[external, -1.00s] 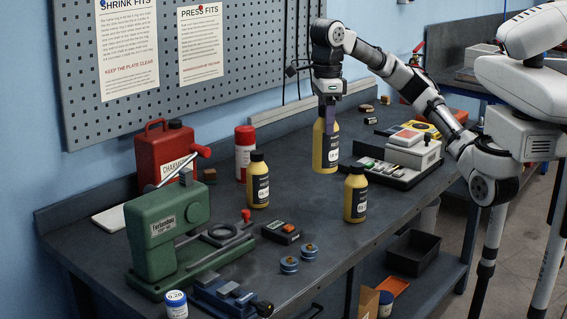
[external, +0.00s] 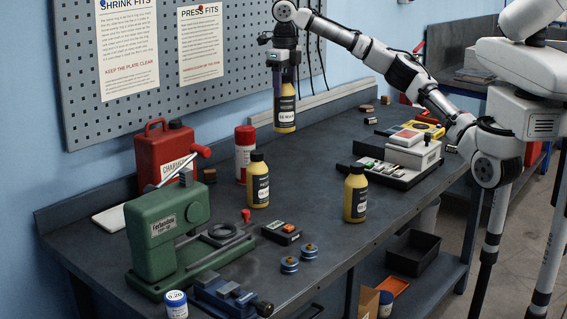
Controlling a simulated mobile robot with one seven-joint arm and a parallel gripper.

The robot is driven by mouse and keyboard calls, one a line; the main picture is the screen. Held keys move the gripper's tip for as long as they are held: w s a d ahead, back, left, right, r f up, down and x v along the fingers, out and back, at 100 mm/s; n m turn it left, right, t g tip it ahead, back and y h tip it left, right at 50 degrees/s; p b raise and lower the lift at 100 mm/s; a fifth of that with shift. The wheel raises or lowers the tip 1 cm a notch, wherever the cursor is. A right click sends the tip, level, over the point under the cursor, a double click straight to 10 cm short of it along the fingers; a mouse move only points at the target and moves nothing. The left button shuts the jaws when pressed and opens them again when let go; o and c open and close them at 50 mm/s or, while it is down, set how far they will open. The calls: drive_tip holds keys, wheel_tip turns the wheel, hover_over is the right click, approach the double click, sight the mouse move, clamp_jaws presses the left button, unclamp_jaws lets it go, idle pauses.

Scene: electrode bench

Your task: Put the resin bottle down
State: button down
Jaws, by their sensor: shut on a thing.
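My gripper (external: 284,78) is shut on a yellow bottle with a black label (external: 285,111). It holds the bottle upright, in front of the back wall strip and apparently above the bench (external: 310,165). The jaws cover the bottle's top. Two similar yellow bottles with black caps stand on the bench, one left of centre (external: 258,184) and one nearer the front edge (external: 356,195). The label text is too small to read, so I cannot tell which bottle is the resin.
A red and white can (external: 244,153) and a red canister (external: 168,150) stand at the back left. A green press (external: 160,235) stands front left. A grey and white device (external: 411,150) sits on the right.

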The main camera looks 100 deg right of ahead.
drive_tip(key=d+m, duration=0.2)
drive_tip(key=d, duration=0.3)
wheel_tip(320, 180, down, 21)
drive_tip(key=shift+s+r+b, duration=0.2)
drive_tip(key=shift+s+b, duration=0.15)
drive_tip(key=shift+b, duration=0.1)
drive_tip(key=shift+f, duration=0.1)
drive_tip(key=c, duration=0.5)
unclamp_jaws()
wheel_tip(320, 180, up, 12)
drive_tip(key=shift+r+b, duration=0.1)
drive_tip(key=shift+b, duration=0.5)
